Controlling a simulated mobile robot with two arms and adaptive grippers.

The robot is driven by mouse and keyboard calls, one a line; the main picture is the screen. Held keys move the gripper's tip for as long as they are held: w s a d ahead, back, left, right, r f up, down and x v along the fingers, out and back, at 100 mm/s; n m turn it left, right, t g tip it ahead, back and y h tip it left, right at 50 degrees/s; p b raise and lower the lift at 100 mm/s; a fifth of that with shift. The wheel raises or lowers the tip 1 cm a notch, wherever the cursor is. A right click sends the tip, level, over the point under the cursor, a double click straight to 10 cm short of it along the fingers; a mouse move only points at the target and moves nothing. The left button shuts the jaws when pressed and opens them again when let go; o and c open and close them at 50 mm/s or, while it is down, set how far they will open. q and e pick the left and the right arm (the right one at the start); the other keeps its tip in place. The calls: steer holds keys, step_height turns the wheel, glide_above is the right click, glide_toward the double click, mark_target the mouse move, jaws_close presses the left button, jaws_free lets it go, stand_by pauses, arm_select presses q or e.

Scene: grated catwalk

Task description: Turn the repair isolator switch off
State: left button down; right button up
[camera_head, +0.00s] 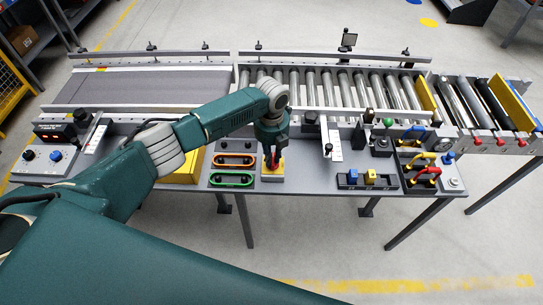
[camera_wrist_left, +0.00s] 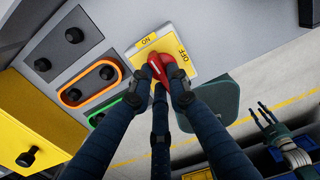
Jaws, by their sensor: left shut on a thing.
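The repair isolator switch is a red rotary handle (camera_wrist_left: 162,66) on a yellow plate (camera_wrist_left: 165,46) marked ON and OFF, fixed on a pale base. In the head view its yellow and white base (camera_head: 272,174) sits at the front middle of the console. My left gripper (camera_wrist_left: 161,80) points down over it and is shut on the red handle, its dark fingers around it. The fingers hide part of the handle, and I cannot tell its exact angle. My right gripper (camera_wrist_left: 268,116) shows only in the left wrist view, at the right, empty with fingers apart.
Left of the switch are an orange-ringed slot (camera_head: 235,160) and a green-ringed slot (camera_head: 231,180). To the right are a block with blue and yellow pieces (camera_head: 368,180) and red and yellow handles (camera_head: 424,174). A roller conveyor (camera_head: 330,88) runs behind.

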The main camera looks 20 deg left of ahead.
arm_select(q)
steer(key=shift+r+n, duration=0.1)
steer(key=shift+n, duration=0.3)
steer(key=n+p, duration=0.1)
steer(key=n, duration=0.2)
steer(key=shift+n, duration=0.4)
steer(key=n+p, duration=0.2)
steer(key=n, duration=0.2)
steer(key=shift+s+d, duration=0.1)
steer(key=n+p, duration=0.1)
steer(key=n, duration=0.4)
steer(key=shift+d+p, duration=0.1)
steer(key=shift+p, duration=0.2)
steer(key=n+p, duration=0.1)
steer(key=n, duration=0.3)
steer(key=shift+n, duration=0.3)
steer(key=c, duration=1.7)
jaws_free()
steer(key=shift+o, duration=0.2)
steer(key=shift+d, duration=0.1)
